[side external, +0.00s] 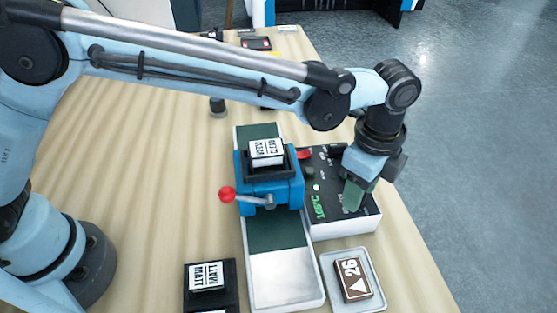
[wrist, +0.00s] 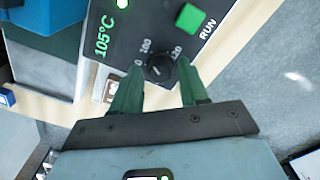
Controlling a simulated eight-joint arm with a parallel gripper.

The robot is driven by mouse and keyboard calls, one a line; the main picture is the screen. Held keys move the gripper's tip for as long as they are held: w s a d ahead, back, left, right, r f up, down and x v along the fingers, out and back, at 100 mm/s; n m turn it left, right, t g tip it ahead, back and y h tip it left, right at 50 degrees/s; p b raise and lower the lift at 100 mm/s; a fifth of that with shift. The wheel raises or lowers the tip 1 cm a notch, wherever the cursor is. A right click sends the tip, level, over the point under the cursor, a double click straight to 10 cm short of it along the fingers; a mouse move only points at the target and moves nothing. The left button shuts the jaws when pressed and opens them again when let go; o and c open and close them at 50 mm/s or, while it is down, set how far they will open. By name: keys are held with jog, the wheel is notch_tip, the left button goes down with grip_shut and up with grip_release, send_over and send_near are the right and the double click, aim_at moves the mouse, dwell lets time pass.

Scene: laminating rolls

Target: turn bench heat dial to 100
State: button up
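The black heat dial (wrist: 160,69) sits on the dark control panel, with "100" printed at its upper left and "120" at its upper right; another mark at left is partly hidden. The lit green display (wrist: 106,36) reads 105°C and also shows in the side view (side external: 320,206). My gripper (wrist: 161,72) has its green fingers on both sides of the dial, and they look closed against it. In the side view my gripper (side external: 353,196) points down at the panel and hides the dial.
A green RUN button (wrist: 190,18) lies close to the right finger. A blue press (side external: 270,180) with a red-knobbed lever (side external: 227,194) stands left of the panel. A tray (side external: 370,272) holding a brown "26" block and a black holder (side external: 226,270) lie in front. Bare table shows at left.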

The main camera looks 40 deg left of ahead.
jog(key=shift+o, duration=0.7)
notch_tip(320, 180, up, 12)
dwell(0.4)
